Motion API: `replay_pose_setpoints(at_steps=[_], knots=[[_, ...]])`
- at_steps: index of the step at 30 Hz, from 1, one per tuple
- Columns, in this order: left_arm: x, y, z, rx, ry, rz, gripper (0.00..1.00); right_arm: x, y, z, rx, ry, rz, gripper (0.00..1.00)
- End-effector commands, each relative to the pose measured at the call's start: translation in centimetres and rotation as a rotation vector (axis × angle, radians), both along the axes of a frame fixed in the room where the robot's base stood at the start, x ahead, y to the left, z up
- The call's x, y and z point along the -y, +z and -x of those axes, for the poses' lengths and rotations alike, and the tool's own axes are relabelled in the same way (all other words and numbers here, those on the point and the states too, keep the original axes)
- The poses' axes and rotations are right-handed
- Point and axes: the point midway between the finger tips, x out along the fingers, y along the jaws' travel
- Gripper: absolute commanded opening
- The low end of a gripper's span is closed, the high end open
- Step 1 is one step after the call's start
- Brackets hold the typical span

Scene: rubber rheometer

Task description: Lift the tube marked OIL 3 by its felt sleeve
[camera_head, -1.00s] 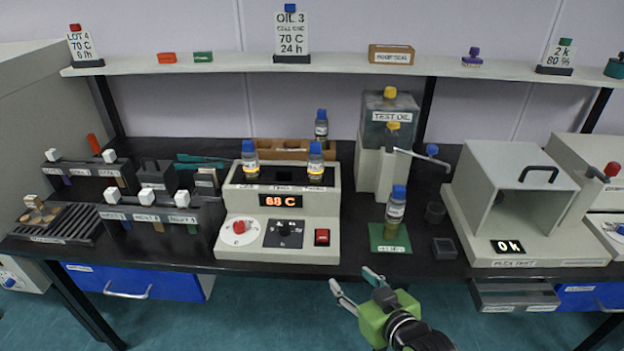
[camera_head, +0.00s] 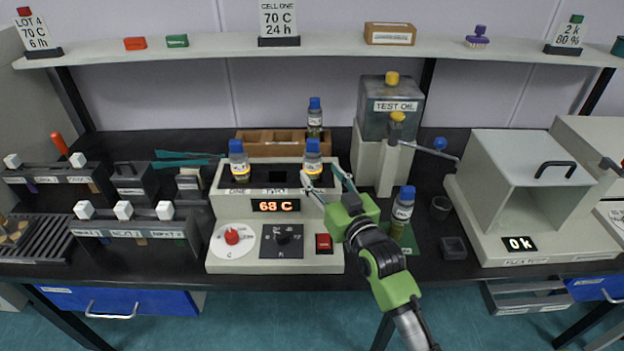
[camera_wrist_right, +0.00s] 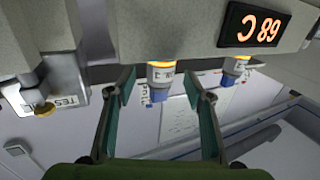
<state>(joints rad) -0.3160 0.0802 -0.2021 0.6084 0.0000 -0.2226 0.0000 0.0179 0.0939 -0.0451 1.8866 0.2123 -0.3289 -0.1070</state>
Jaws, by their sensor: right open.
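The heated block (camera_head: 222,208) reads 68 C and holds two blue-capped tubes, one left (camera_head: 238,162) and one right (camera_head: 312,160). Each has a pale band with yellow below; I cannot read OIL 3 on either. My right gripper (camera_head: 323,177) is open just in front of the right tube, fingers pointing at it. In the right wrist view, which is upside down, this tube (camera_wrist_right: 161,82) shows between the spread fingers (camera_wrist_right: 163,84), apart from both. The left tube (camera_wrist_right: 236,70) stands outside them. My left gripper is not in view.
Another blue-capped tube (camera_head: 402,208) stands on a green mat right of my right arm. A further tube (camera_head: 315,118) sits in a wooden rack (camera_head: 262,143) behind the block. The test oil tank (camera_head: 390,105) has a lever reaching right. A shelf (camera_head: 220,57) runs above.

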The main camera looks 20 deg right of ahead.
Motion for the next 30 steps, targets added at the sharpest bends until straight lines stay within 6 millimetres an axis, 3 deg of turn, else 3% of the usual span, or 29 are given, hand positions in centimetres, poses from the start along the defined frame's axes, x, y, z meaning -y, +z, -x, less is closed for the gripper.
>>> replay_pose_setpoints(at_steps=[3,6,15,23,29,30], knots=[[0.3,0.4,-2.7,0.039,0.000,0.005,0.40,-0.1,0.1,-0.7,0.000,0.000,-0.001,0.48],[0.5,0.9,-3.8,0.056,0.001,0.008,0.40,-0.3,0.3,-1.8,0.000,0.001,-0.002,0.48],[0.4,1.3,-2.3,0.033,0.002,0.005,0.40,-0.8,0.3,-5.2,0.000,0.000,-0.002,0.48],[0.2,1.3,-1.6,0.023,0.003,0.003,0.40,-0.8,0.2,-5.4,-0.001,0.000,-0.001,0.48],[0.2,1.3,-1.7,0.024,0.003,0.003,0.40,-0.8,0.2,-5.4,-0.001,0.000,-0.001,0.01],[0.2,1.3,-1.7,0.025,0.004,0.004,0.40,-0.8,0.2,-5.4,-0.001,0.000,-0.001,0.00]])
